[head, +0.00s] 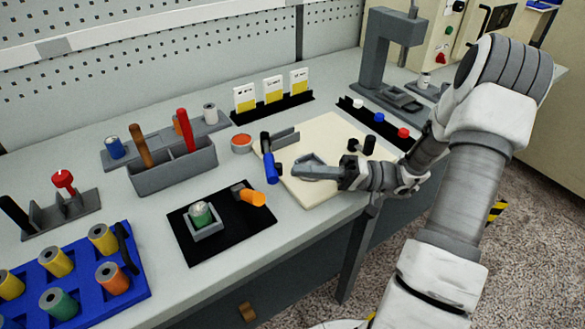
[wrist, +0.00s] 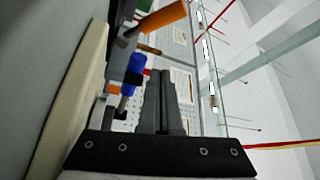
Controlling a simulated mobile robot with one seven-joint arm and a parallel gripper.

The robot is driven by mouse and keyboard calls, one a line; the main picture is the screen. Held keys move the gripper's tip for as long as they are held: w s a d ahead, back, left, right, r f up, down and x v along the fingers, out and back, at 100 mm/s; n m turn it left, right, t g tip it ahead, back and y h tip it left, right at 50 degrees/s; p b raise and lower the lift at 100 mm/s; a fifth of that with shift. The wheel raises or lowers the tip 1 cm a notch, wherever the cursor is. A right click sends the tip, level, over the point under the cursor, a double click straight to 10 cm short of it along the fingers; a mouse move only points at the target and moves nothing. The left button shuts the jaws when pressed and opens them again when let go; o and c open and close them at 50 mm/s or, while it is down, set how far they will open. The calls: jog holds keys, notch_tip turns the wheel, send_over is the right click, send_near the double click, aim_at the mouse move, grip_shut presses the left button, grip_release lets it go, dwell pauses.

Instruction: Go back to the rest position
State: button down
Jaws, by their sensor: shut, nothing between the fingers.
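My gripper (head: 296,166) is shut and empty. In the head view it is over the cream board (head: 330,138), reaching in from the right. In the wrist view its two fingers (wrist: 165,78) are together, with nothing between them. A tool with a blue handle (head: 270,165) is just left of the fingertips; whether they touch it cannot be told. A blue handle (wrist: 133,70) also shows beside the fingers in the wrist view.
A black mat (head: 233,242) holds a green spool (head: 200,214) and an orange-handled tool (head: 248,194). A grey tool box (head: 174,166) and a blue spool tray (head: 75,310) stand left. A grey press (head: 384,50) stands at the back right.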

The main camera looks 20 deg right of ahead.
dwell(0.5)
jog(key=s+a+r+n+g+h+p, duration=0.2)
jog(key=s+a+r+g+h+p, duration=0.3)
jog(key=s+a+r+g+h, duration=0.4)
notch_tip(320, 180, up, 13)
jog(key=d+t+h+p, duration=0.3)
jog(key=t+h+p, duration=0.2)
jog(key=t+h, duration=0.4)
jog(key=s+d+f+m+t+h, duration=0.1)
jog(key=s+d+m, duration=0.1)
jog(key=s, duration=0.4)
jog(key=shift+d+m, duration=0.15)
jog(key=shift+m, duration=0.35)
